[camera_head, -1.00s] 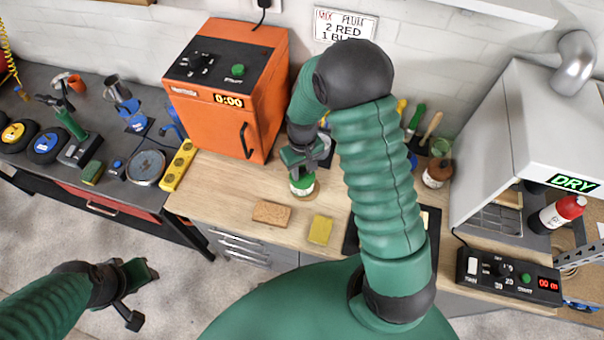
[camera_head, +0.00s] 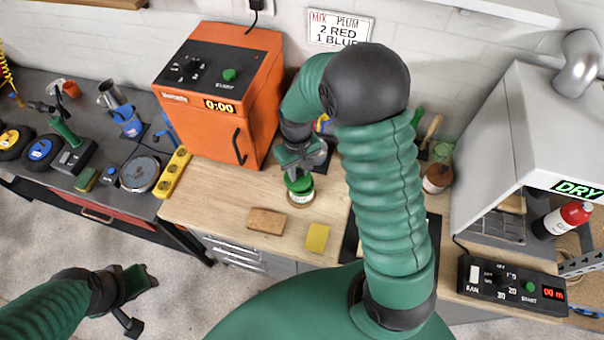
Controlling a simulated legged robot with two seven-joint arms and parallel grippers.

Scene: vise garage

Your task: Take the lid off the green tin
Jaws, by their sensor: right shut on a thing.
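The green tin (camera_head: 300,198) stands on the wooden worktop in front of the orange oven, with a pale label on its side. Its green lid (camera_head: 299,184) is at the top, under my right gripper (camera_head: 298,174). My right gripper points down and is shut on the lid. The gripper partly hides the lid, and I cannot tell whether there is a gap between lid and tin. My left gripper (camera_head: 137,299) is open and empty at the lower left, over the floor and away from the bench.
The orange oven (camera_head: 222,95) stands behind and left of the tin. A brown block (camera_head: 267,221) and a yellow sponge (camera_head: 317,237) lie in front of it. A brown jar (camera_head: 437,178) is beyond my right arm. The worktop left of the tin is clear.

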